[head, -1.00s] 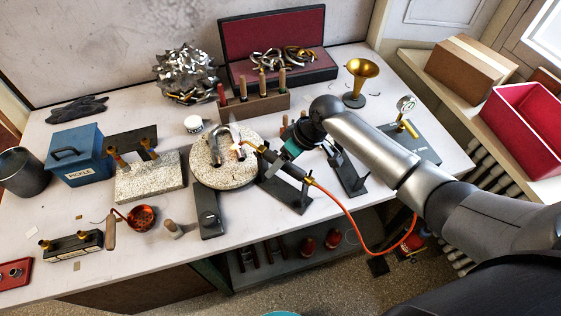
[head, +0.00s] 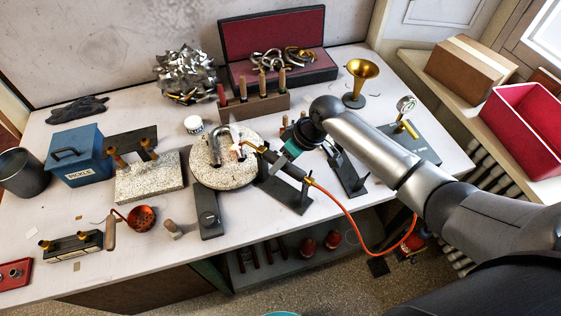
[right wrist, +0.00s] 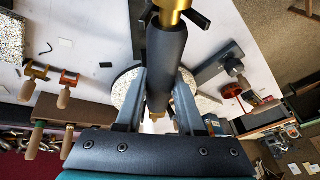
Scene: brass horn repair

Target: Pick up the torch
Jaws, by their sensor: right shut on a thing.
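The torch (head: 263,154) has a brass nozzle, a dark handle and a red-orange hose at its rear. It lies over a black stand (head: 288,196), its nozzle pointing left toward the round speckled block. My right gripper (head: 277,160) is at the torch from the right side. In the right wrist view, its two fingers (right wrist: 158,112) are shut on the dark torch handle (right wrist: 166,62), with a brass part at the top. I cannot tell whether the torch still touches the stand. My left gripper is not in view.
The round block (head: 226,178) carries a bent metal piece. A second black stand (head: 348,176) is close to my right arm. A wooden tool block (head: 254,106) stands behind. The hose (head: 352,232) hangs over the table's front edge. A blue pickle box (head: 76,156) is at left.

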